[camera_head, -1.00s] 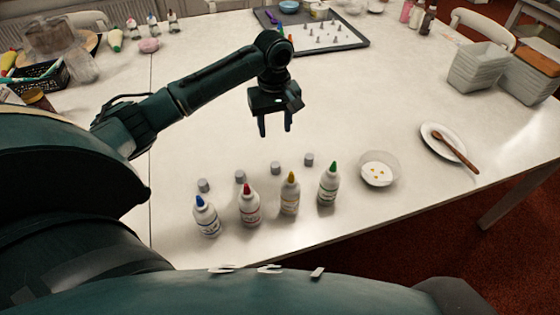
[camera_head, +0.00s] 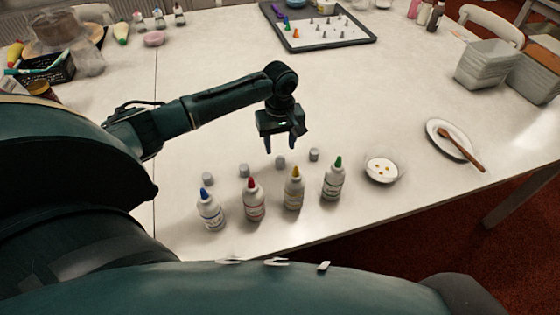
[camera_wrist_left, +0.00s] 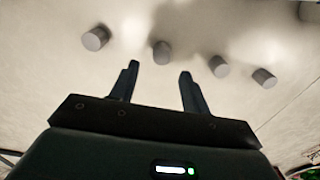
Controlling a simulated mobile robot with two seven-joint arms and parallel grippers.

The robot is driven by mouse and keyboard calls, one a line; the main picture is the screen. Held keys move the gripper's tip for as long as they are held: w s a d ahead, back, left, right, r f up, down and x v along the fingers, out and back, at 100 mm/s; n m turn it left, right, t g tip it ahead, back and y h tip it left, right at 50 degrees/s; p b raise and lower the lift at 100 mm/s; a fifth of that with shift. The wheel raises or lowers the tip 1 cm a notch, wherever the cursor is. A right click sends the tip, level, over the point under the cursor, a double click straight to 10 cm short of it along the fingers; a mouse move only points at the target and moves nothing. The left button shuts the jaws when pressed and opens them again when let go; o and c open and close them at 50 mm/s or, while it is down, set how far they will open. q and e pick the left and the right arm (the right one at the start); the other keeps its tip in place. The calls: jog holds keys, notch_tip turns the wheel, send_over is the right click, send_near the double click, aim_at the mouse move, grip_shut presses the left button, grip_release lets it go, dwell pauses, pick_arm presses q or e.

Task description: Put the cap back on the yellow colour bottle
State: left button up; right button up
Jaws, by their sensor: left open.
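The yellow colour bottle (camera_head: 293,192) stands upright with its yellow nozzle bare, third from the left in a row of bottles. A small grey cap (camera_head: 280,162) lies on the table just behind it; in the left wrist view this seems to be the cap (camera_wrist_left: 161,52) beyond and between the fingertips. My left gripper (camera_head: 280,147) points down above and behind that cap, open and empty. Its two fingers also show apart in the left wrist view (camera_wrist_left: 159,70). My right gripper is not in view.
Blue (camera_head: 210,212), red (camera_head: 253,202) and green (camera_head: 333,180) bottles stand close beside the yellow one, with grey caps (camera_head: 244,170) behind them. A small bowl (camera_head: 381,171) stands to the right. The table middle is clear; a tray (camera_head: 350,40) lies far back.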

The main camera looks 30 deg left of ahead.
aim_at(280, 159)
pick_arm(q)
jog(key=f, duration=0.5)
jog(key=shift+s+d+f, duration=0.1)
jog(key=shift+s+d, duration=0.05)
jog(key=shift+s, duration=0.1)
jog(key=shift+c, duration=0.5)
grip_shut()
